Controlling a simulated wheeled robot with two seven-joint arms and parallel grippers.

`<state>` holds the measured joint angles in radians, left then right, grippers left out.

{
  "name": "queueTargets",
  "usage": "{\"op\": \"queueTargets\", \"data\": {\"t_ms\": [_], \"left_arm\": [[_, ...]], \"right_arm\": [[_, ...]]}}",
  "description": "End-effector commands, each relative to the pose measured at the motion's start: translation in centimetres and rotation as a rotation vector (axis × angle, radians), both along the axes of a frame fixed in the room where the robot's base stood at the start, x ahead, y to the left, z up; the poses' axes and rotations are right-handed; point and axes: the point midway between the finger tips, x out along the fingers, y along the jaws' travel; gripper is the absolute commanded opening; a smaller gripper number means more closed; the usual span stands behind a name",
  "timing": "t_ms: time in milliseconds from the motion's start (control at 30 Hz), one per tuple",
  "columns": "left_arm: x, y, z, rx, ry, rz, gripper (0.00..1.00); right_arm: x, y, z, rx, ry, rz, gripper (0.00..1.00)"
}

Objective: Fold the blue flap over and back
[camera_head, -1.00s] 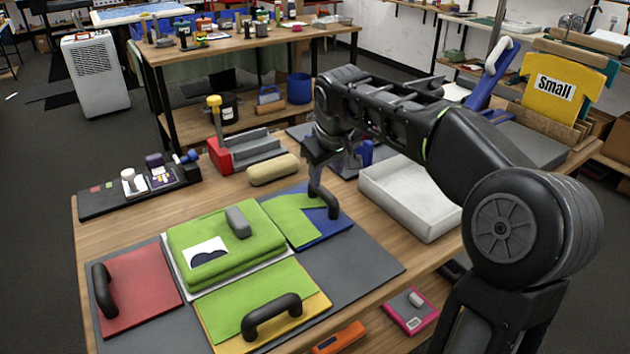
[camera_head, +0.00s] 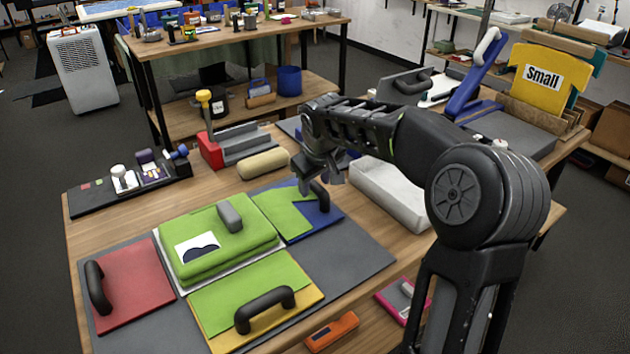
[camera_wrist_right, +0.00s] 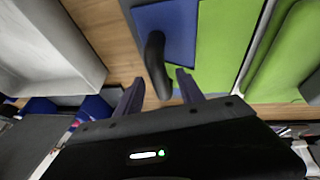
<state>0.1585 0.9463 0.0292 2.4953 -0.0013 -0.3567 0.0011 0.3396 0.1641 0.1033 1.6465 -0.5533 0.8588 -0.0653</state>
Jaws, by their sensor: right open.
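The blue flap (camera_head: 322,226) lies flat at the far right of the board, partly covered by a green sheet (camera_head: 281,208). It has a black arched handle (camera_head: 322,197), partly hidden by my gripper in the head view. My right gripper (camera_head: 306,184) is open, low over the flap beside the handle. In the right wrist view, the blue flap (camera_wrist_right: 172,28) is ahead, and the handle (camera_wrist_right: 156,62) reaches toward the space between the open fingertips (camera_wrist_right: 159,78). I cannot tell whether they touch it. My left gripper is not in view.
A green padded stack (camera_head: 215,245) with a grey block on top is left of the flap. Red (camera_head: 135,285) and yellow (camera_head: 300,308) flaps with black handles lie nearby. A white tray (camera_head: 385,190) stands right, partly behind my arm. A tan roll (camera_head: 263,164) lies behind.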

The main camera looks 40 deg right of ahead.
Motion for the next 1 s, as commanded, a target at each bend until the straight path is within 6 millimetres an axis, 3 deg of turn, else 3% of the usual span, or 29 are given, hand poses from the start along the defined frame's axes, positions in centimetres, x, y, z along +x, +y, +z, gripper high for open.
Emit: {"op": "queueTargets", "data": {"t_ms": [200,767,1000], "left_arm": [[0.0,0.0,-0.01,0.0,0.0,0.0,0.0],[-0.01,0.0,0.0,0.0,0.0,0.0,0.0],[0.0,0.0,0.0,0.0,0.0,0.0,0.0]], "right_arm": [[0.01,-0.02,-0.01,0.0,0.0,0.0,0.45],[0.01,-0.01,0.02,0.0,-0.001,0.0,0.0],[0.01,0.0,0.03,0.0,-0.001,0.0,0.0]]}}
